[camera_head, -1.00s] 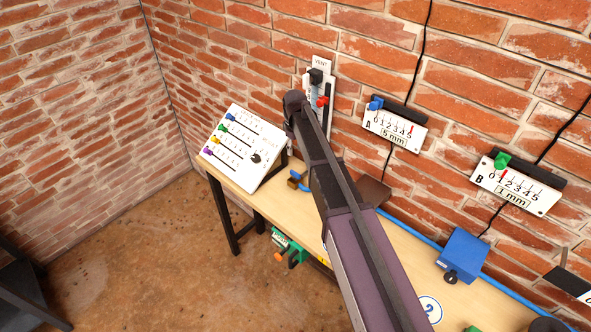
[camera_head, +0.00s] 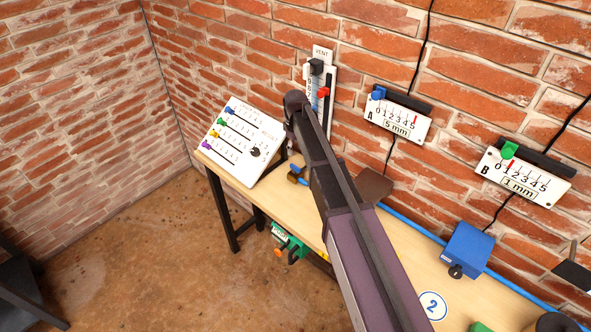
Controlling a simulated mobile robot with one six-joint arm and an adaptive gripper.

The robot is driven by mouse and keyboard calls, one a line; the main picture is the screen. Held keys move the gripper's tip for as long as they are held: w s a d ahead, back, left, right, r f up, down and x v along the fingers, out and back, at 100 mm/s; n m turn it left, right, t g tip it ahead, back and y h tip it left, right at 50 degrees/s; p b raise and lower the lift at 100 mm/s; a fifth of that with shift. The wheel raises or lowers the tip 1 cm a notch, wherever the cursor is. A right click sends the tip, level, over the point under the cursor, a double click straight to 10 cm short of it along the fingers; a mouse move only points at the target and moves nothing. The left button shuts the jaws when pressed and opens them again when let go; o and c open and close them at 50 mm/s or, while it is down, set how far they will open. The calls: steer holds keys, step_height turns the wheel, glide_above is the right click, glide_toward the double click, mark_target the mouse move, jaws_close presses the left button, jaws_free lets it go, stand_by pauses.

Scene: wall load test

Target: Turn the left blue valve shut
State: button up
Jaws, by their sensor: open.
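A small blue fitting with a dark brown part (camera_head: 297,173) sits on the bench behind my arm, at the left end of the visible blue pipe run. I cannot tell for sure that it is the left blue valve, nor how its handle is turned. My dark arm crosses the middle of the view from the lower right and hides part of the bench. My gripper does not show.
A white panel (camera_head: 228,160) with coloured sliders stands on the wooden bench (camera_head: 397,257). A blue box (camera_head: 467,248) with a black knob sits at right. A VENT gauge (camera_head: 321,62) and gauges A (camera_head: 398,118) and B (camera_head: 525,180) hang on the brick wall. Green-and-orange equipment (camera_head: 289,243) shows below the bench edge.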

mark_target(295, 166)
steer(key=shift+f+b, duration=4)
steer(key=shift+f, duration=0.35)
jaws_close()
